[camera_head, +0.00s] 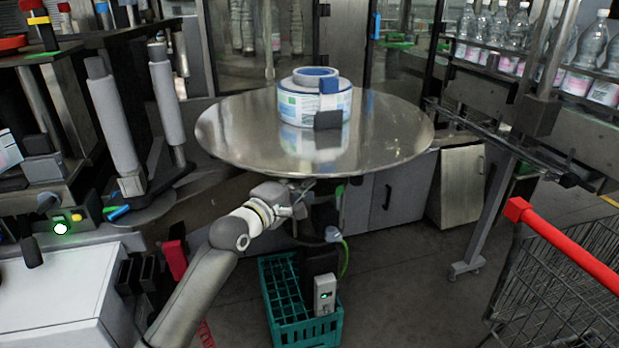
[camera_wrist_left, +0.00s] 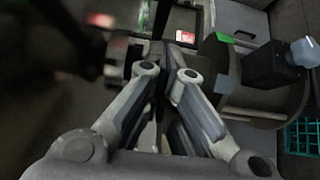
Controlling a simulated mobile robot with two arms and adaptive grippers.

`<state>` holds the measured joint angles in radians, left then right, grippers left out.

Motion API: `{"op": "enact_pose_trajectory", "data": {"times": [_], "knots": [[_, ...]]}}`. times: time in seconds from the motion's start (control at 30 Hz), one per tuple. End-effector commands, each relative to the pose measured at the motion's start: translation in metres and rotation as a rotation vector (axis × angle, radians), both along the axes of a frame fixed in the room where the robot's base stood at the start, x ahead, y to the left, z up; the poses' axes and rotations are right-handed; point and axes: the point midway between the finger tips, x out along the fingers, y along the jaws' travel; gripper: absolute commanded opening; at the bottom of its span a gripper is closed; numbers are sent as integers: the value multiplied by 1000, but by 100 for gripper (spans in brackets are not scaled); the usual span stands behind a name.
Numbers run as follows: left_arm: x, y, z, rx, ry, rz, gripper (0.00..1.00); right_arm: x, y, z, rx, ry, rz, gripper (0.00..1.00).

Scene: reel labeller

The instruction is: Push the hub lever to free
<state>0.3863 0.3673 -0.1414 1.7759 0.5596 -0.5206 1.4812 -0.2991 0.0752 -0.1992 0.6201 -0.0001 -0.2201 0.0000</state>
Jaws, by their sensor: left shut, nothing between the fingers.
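The round metal turntable (camera_head: 220,140) carries a label reel (camera_head: 300,105) with a blue-rimmed core. Below it, the column holds a dark block with a grey-blue knob (camera_wrist_left: 305,52), which also shows in the head view (camera_head: 332,234). A small green piece (camera_wrist_left: 225,38) sits on the round housing. I cannot tell for certain which part is the hub lever. My left gripper (camera_head: 301,190) is under the turntable's front edge, beside the column. In the wrist view its fingers (camera_wrist_left: 167,58) are shut and empty, left of the round housing. My right gripper is not in view.
A green crate (camera_head: 305,334) stands on the floor below the column, with a grey box (camera_head: 325,295) above it. A red-handled cart (camera_head: 570,250) is at the right. Machine rollers (camera_head: 112,125) stand at the left. Bottles (camera_head: 590,45) line the conveyor at the upper right.

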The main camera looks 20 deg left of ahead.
Motion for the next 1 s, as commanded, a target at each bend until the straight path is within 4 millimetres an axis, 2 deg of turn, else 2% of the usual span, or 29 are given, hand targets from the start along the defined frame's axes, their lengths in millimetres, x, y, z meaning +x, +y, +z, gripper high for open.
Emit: {"op": "enact_pose_trajectory", "data": {"times": [0.2,0.67,0.77,1.0], "knots": [[9,-15,1,0,-1,2,0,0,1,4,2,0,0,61],[11,-20,2,-2,1,2,0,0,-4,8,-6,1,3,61],[14,-31,5,-5,1,0,0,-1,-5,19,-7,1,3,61],[30,-70,6,-8,2,0,0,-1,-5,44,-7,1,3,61]]}}
